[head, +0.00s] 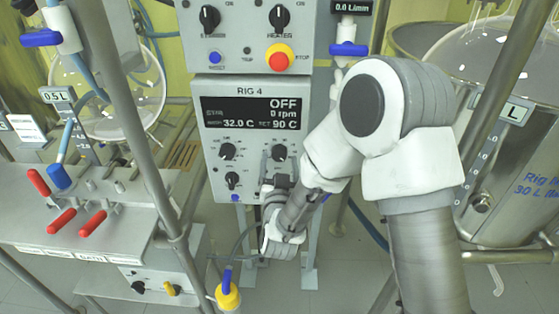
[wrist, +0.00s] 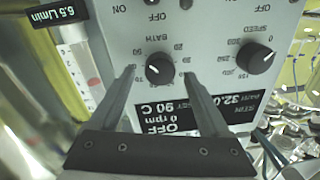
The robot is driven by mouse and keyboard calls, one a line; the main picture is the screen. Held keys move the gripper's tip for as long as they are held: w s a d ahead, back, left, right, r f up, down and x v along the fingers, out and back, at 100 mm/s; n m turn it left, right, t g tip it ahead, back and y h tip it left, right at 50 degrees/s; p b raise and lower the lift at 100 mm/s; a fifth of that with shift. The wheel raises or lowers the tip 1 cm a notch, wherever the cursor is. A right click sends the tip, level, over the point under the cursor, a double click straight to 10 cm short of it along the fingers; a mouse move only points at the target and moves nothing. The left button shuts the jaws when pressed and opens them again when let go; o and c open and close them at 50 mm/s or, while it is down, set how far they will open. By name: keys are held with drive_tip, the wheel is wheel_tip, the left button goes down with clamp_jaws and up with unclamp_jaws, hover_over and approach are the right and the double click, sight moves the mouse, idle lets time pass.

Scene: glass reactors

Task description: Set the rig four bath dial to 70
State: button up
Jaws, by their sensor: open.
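The rig four panel (head: 210,120) faces me, headed RIG 4. Its display (head: 250,112) reads OFF, 0 rpm, bath 32.0 C and SET 90 C. The bath dial (head: 279,152) is the black knob at the panel's right, below the display. In the wrist view, which is upside down, the bath dial (wrist: 160,68) carries the BATH label and a ring of numbers. My gripper (wrist: 158,73) is open, its two fingers on either side of the dial with small gaps visible. In the head view my gripper (head: 278,171) is partly hidden by its own wrist.
The speed dial (wrist: 255,57) is beside the bath dial, also in the head view (head: 227,150). A smaller knob (head: 232,179) sits lower left. A red stop button (head: 279,58) is above. A metal frame post (head: 135,130) stands left; a steel vessel (head: 500,150) stands right.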

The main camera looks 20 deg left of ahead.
drive_tip(key=shift+w+a, duration=0.15)
drive_tip(key=shift+w, duration=0.45)
clamp_jaws()
